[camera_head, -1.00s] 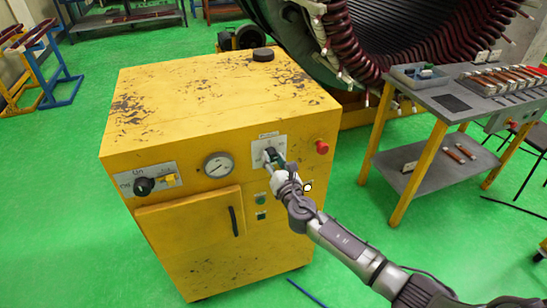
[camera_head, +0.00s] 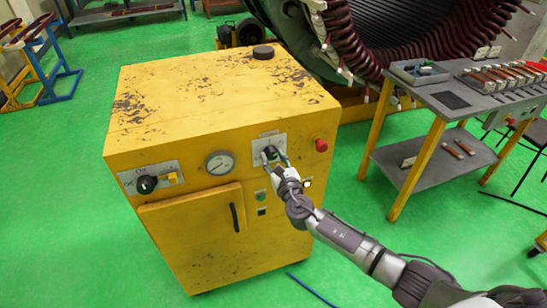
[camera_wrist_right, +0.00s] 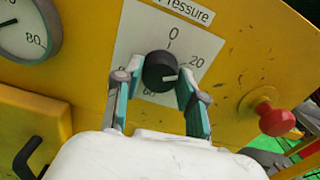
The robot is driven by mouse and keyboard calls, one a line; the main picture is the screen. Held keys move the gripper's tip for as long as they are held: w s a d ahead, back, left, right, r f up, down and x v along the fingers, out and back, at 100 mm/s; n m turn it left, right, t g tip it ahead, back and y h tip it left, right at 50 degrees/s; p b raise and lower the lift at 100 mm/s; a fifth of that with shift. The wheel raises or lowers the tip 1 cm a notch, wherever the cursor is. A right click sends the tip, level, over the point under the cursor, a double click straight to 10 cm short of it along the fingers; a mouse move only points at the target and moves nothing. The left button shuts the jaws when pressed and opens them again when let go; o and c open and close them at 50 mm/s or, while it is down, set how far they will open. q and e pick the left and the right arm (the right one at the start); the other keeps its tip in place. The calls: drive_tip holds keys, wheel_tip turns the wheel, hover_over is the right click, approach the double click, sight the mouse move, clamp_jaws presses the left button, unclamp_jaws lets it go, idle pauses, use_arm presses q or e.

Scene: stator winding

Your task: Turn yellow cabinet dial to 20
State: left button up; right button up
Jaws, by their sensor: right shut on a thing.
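The yellow cabinet (camera_head: 215,120) stands in the middle of the head view. Its black pressure dial (camera_wrist_right: 160,71) sits on a white plate marked 0 at the top and 20 at the right. The dial's white mark points right and slightly down in the wrist view, close to the 20 label. My right gripper (camera_wrist_right: 160,85) is shut on the dial, one finger on each side. In the head view the right gripper (camera_head: 275,160) covers part of the dial plate (camera_head: 270,140). My left gripper is not in view.
A red button (camera_head: 321,145) is right of the dial. A gauge (camera_head: 218,163) and a black switch (camera_head: 146,184) are to the left, above a cabinet door with a handle (camera_head: 234,217). A work table (camera_head: 440,105) stands at the right, before the large stator (camera_head: 375,40).

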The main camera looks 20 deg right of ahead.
drive_tip(key=shift+s+f, duration=0.1)
drive_tip(key=shift+f, duration=0.1)
drive_tip(key=o, duration=1.1)
drive_tip(key=shift+r, duration=0.1)
drive_tip(key=shift+o, duration=0.2)
drive_tip(key=s, duration=1.2)
drive_tip(key=shift+d, duration=0.25)
